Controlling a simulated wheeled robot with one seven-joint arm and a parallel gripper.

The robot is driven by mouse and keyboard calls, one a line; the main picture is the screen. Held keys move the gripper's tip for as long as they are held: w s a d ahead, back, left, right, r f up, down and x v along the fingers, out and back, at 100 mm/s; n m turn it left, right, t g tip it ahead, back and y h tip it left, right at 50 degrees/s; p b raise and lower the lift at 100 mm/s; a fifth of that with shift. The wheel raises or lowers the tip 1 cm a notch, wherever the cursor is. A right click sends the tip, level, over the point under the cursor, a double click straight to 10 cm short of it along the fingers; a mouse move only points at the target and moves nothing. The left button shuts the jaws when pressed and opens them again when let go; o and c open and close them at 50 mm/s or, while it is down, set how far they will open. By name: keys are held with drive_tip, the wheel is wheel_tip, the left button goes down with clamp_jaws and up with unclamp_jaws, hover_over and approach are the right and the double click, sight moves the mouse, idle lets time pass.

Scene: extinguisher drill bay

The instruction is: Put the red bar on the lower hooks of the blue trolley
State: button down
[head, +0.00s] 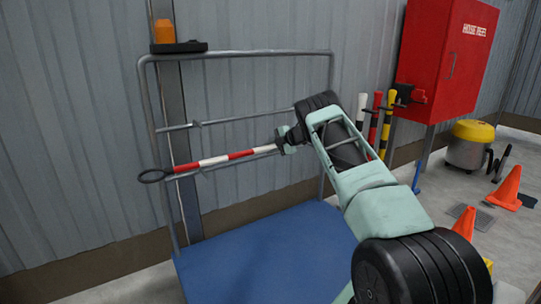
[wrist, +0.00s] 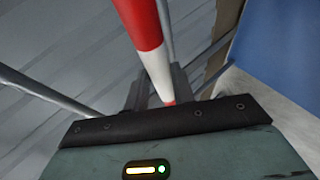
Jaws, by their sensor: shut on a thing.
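The red bar (head: 215,161), striped red and white with a dark ring at its left end, is held in the air, roughly level. My gripper (head: 281,145) is shut on its right end. The wrist view shows the bar (wrist: 149,45) running down between the fingers (wrist: 158,90). The blue trolley (head: 265,255) has a flat blue deck and an upright grey tube frame. In the head view the bar overlaps the frame below its crossbar (head: 240,119). I cannot tell whether the bar touches the frame. The lower hooks are not clearly visible.
An orange item (head: 164,31) stands on a black piece at the frame's top left. To the right are a red cabinet (head: 450,55), several coloured posts (head: 375,118), a yellow-topped vacuum (head: 470,145) and orange cones (head: 508,187). A corrugated wall is close behind the trolley. The deck looks clear.

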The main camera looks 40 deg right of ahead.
drive_tip(key=shift+w+f+b, duration=0.2)
drive_tip(key=shift+f+b, duration=0.15)
drive_tip(key=shift+f, duration=0.8)
drive_tip(key=shift+f, duration=0.1)
drive_tip(key=c, duration=1.2)
unclamp_jaws()
drive_tip(key=shift+o, duration=0.2)
